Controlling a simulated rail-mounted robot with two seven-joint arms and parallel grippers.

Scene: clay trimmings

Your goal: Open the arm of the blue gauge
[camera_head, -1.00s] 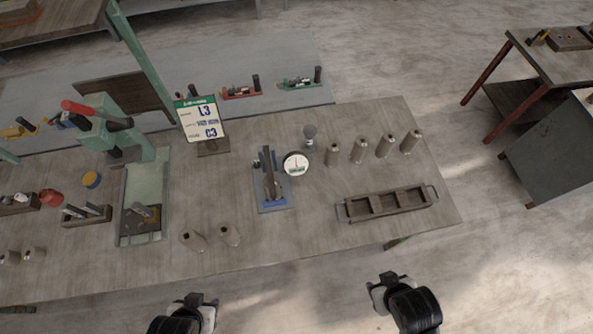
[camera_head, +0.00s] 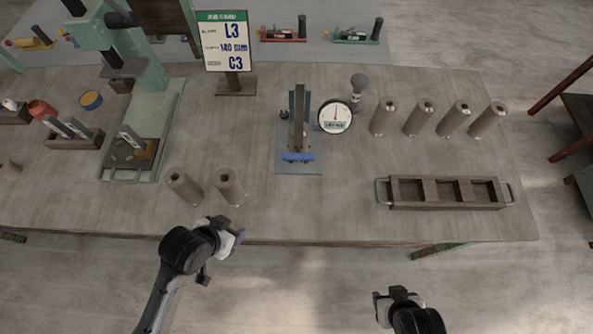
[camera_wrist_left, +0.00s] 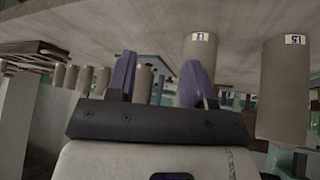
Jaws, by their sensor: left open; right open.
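The blue gauge (camera_head: 299,168) stands on the middle of the workbench, with a blue base, a dark upright arm (camera_head: 298,118) and a blue bar low at its front. A round white dial (camera_head: 335,117) is at its right side. My left gripper (camera_head: 238,236) is open and empty at the bench's front edge, left of and nearer than the gauge. In the left wrist view its two purple fingers (camera_wrist_left: 155,80) are apart with nothing held between them. My right gripper (camera_head: 394,293) is in front of the bench, low right, away from the gauge; its fingers are small here.
Two grey cylinders (camera_head: 229,187) stand between my left gripper and the gauge's left. Several more cylinders (camera_head: 419,118) stand right of the dial. A wooden tray (camera_head: 445,207) lies front right. A job card (camera_head: 224,42) stands behind. A green press (camera_head: 150,85) is at left.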

